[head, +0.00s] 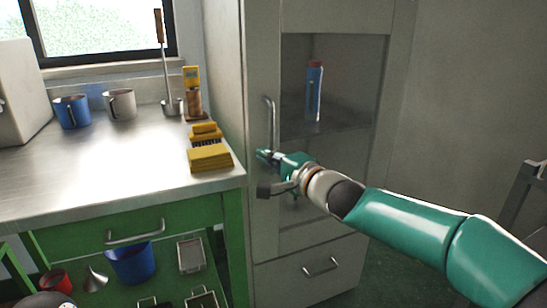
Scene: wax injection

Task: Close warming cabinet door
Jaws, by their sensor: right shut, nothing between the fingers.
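The warming cabinet (225,70) is a tall grey unit to the right of the workbench. Its door (262,60) has a glass pane and a vertical bar handle (268,122) near its left edge. The door looks flush or nearly flush with the cabinet front; a small gap cannot be ruled out. My right gripper (265,156) is shut and empty, in front of the door by the lower end of the handle. Whether it touches the door cannot be told. My right arm hides part of the door's lower right. My left gripper is not in view.
A blue bottle with a red cap (315,90) shows behind the glass. A drawer (320,268) lies below the door. The steel bench (110,185) at left holds mugs, a ladle and yellow blocks (210,158). Floor (375,270) shows right of the cabinet.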

